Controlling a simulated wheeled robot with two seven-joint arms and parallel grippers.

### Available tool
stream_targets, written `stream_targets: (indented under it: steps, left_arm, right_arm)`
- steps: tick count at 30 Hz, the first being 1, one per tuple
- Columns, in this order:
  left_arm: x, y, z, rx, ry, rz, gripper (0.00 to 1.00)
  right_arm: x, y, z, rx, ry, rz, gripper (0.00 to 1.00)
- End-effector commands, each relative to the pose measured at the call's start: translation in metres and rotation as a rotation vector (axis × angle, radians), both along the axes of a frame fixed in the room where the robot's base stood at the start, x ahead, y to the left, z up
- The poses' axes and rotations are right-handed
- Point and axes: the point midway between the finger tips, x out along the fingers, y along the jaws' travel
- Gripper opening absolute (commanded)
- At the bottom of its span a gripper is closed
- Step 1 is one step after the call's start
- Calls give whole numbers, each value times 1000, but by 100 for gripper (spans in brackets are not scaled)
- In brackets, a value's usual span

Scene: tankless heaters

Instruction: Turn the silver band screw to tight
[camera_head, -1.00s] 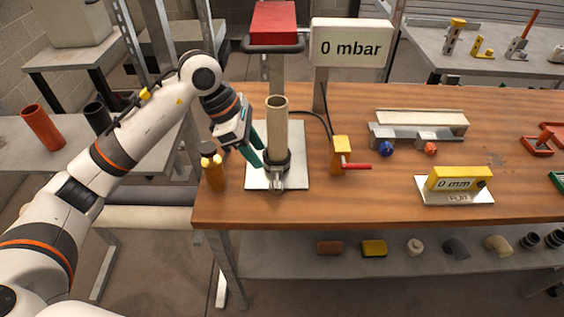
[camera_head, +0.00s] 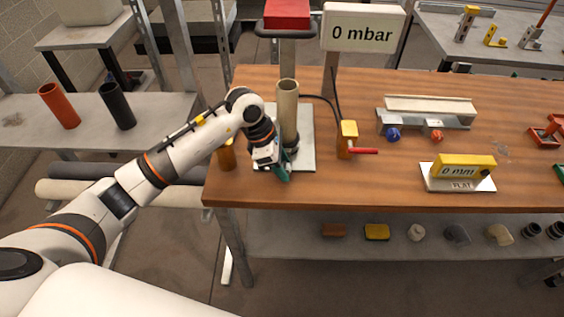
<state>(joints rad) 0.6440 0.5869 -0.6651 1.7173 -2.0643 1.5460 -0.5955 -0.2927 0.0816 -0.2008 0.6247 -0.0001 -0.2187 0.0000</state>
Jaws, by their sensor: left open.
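A beige upright pipe (camera_head: 287,110) stands on a pale base plate (camera_head: 306,154) near the left end of the wooden bench. A dark band (camera_head: 292,142) wraps its lower end, with only part showing. The silver band screw at the front of the band is hidden behind my left gripper. My left gripper (camera_head: 284,172), with green fingers, points down in front of the pipe's foot. It is open; I cannot tell whether it touches the screw. My right gripper is not in view.
Right of the plate is a yellow valve block (camera_head: 348,135) with a red lever (camera_head: 364,151). A "0 mbar" display (camera_head: 362,27) stands behind, and a yellow "0 mm" gauge (camera_head: 464,168) lies right.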

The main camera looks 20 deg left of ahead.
Motion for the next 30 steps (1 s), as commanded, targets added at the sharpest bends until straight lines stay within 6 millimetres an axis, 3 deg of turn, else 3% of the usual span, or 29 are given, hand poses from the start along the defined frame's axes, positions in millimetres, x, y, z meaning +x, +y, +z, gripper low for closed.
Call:
stream_targets:
  steps: [5, 13, 22, 30]
  left_arm:
    - [0, 0, 0, 0, 0, 0, 42]
    - [0, 0, 0, 0, 1, 0, 0]
    - [1, -1, 1, 38, 9, -1, 0]
    - [2, -4, 2, 194, 52, -1, 0]
  right_arm:
    - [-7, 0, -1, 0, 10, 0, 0]
    - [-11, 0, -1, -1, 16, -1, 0]
    - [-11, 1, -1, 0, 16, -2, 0]
    - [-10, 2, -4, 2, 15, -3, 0]
